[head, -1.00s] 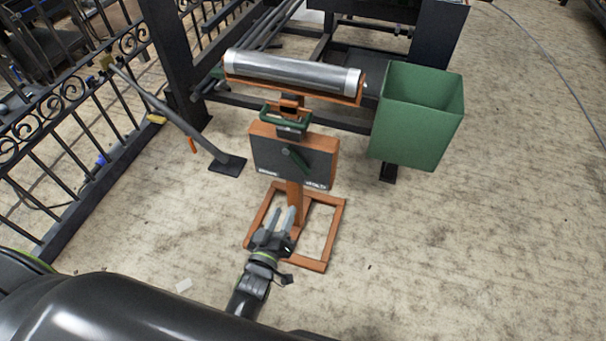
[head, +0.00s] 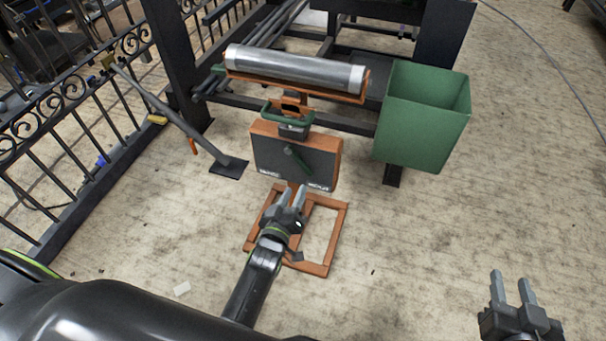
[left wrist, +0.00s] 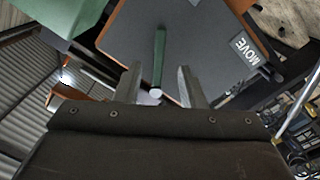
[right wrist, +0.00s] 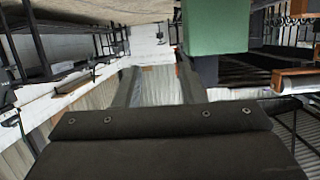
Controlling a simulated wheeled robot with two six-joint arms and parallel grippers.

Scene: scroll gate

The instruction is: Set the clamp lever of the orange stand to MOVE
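The orange stand (head: 322,240) stands on the floor with a dark panel (head: 318,172) on its front. The green clamp lever (head: 298,159) on the panel slants down to the right in the head view. Two white labels sit at the panel's lower corners, too small to read there. In the left wrist view a MOVE label (left wrist: 245,48) lies right of the lever (left wrist: 160,55). My left gripper (head: 292,196) is open just below the panel; the lever's pale end shows between its fingers, with no contact visible. My right gripper (head: 513,288) is open and empty at the lower right.
A silver roller (head: 292,69) lies across the stand's top, above a green handle (head: 287,119). A green bin (head: 420,125) stands to the right. A black fence (head: 75,130) and slanted post (head: 175,120) are at the left. Floor at the right is clear.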

